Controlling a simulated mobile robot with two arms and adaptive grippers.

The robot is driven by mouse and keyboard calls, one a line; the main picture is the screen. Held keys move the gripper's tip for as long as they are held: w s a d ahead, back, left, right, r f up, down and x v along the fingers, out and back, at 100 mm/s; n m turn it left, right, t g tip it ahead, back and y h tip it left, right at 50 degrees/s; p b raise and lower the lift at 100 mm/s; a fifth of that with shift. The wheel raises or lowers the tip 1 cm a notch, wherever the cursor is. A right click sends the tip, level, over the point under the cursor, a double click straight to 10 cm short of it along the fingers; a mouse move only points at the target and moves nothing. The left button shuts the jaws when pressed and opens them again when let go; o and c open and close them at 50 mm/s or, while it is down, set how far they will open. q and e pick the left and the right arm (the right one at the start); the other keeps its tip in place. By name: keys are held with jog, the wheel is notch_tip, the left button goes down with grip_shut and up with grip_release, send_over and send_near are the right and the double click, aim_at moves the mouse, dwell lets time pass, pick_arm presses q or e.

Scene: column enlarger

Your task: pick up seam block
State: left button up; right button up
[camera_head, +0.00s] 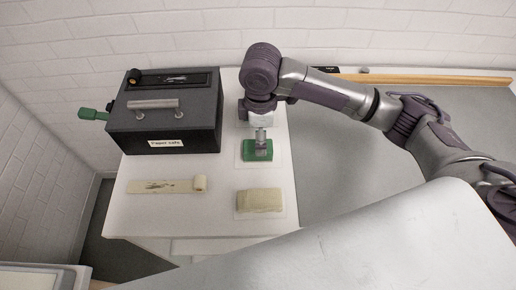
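A small green block (248,155) lies on a white pad on the white table, below and in front of the black box's right side; it looks like the seam block, though I cannot be sure. My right gripper (261,138) points straight down over it, with its fingers at the block's top. The fingers are small and partly hide the block, so I cannot tell whether they are open or shut on it. The block appears to rest on the pad. My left gripper is not in view.
A black box labelled "Paper safe" (190,125), with a grey handle and a green lever, stands to the left. A cream strip with a rolled end (160,186) and a beige sponge-like block (260,201) lie nearer. A wooden strip (430,79) lies along the back wall.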

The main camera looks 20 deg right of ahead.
jog(key=shift+w+f, duration=0.1)
jog(key=shift+f, duration=0.3)
notch_tip(320, 180, down, 2)
jog(key=shift+w+a+f+p, duration=0.15)
jog(key=shift+f+p, duration=0.1)
jog(key=shift+p, duration=0.4)
notch_tip(320, 180, down, 2)
jog(key=shift+f, duration=0.35)
jog(key=shift+c, duration=0.7)
jog(key=c, duration=1.2)
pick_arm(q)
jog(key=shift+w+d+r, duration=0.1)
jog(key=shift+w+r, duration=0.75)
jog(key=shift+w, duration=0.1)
pick_arm(e)
jog(key=shift+c, duration=0.2)
jog(key=shift+w, duration=0.1)
